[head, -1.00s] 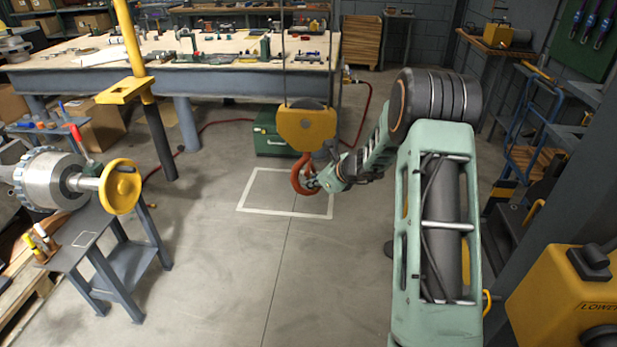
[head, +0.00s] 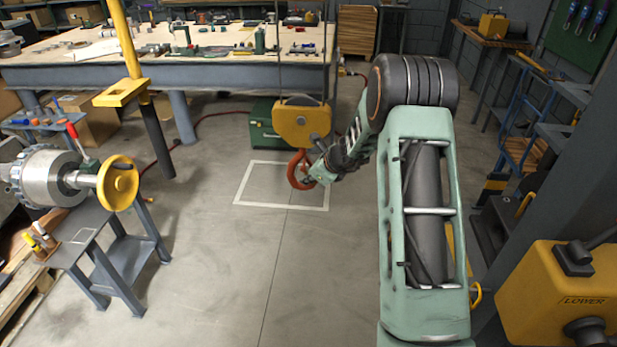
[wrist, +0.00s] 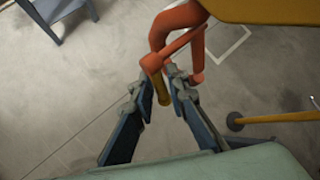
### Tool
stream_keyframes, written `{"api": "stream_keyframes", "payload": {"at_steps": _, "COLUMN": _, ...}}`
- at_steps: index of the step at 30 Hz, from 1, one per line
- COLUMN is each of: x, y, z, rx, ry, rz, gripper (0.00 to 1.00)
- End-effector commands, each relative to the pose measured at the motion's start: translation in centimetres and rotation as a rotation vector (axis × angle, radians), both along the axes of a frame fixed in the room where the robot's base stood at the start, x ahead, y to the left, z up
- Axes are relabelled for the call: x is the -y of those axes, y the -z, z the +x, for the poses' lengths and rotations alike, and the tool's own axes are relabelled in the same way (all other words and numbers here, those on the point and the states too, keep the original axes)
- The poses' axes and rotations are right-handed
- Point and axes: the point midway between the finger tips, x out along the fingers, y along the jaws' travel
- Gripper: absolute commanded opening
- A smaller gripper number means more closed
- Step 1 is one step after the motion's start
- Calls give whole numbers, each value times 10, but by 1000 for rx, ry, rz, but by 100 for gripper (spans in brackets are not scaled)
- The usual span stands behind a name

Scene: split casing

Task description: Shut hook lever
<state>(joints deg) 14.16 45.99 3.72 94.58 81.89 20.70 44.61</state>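An orange-red hook (head: 299,170) hangs under a yellow hoist block (head: 301,122) above the floor in the head view. In the wrist view the hook (wrist: 163,35) curves down from the block at the top. A thin orange bar (wrist: 178,45) crosses beside it, and a short yellow-brown lever (wrist: 161,88) sticks out below its collar. My gripper (wrist: 161,83) has one fingertip on each side of this lever. Contact with the lever is not clear. In the head view my gripper (head: 313,177) is at the hook's right side, small and partly merged with it.
A white square (head: 240,182) is marked on the floor below the hook, with a green box (head: 262,133) behind it. A long workbench (head: 200,72) stands at the back. A yellow control box (head: 560,290) is at the right. The middle floor is clear.

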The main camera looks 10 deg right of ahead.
Motion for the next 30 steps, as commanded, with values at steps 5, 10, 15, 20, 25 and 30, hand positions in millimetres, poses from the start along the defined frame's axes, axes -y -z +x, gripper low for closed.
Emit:
{"api": "stream_keyframes", "payload": {"at_steps": 5, "x": 0, "y": 0, "z": 0, "rx": 0, "ry": 1, "rz": 1, "gripper": 27}}
{"api": "stream_keyframes", "payload": {"at_steps": 10, "x": 0, "y": 0, "z": 0, "rx": 0, "ry": 1, "rz": 1, "gripper": 27}}
{"api": "stream_keyframes", "payload": {"at_steps": 15, "x": 3, "y": -7, "z": -5, "rx": 0, "ry": 2, "rz": 1, "gripper": 27}}
{"api": "stream_keyframes", "payload": {"at_steps": 20, "x": 9, "y": -26, "z": -20, "rx": 2, "ry": 2, "rz": 0, "gripper": 27}}
{"api": "stream_keyframes", "payload": {"at_steps": 25, "x": 19, "y": -50, "z": -41, "rx": 3, "ry": 2, "rz": -1, "gripper": 27}}
{"api": "stream_keyframes", "payload": {"at_steps": 30, "x": 26, "y": -71, "z": -59, "rx": 1, "ry": 2, "rz": 0, "gripper": 27}}
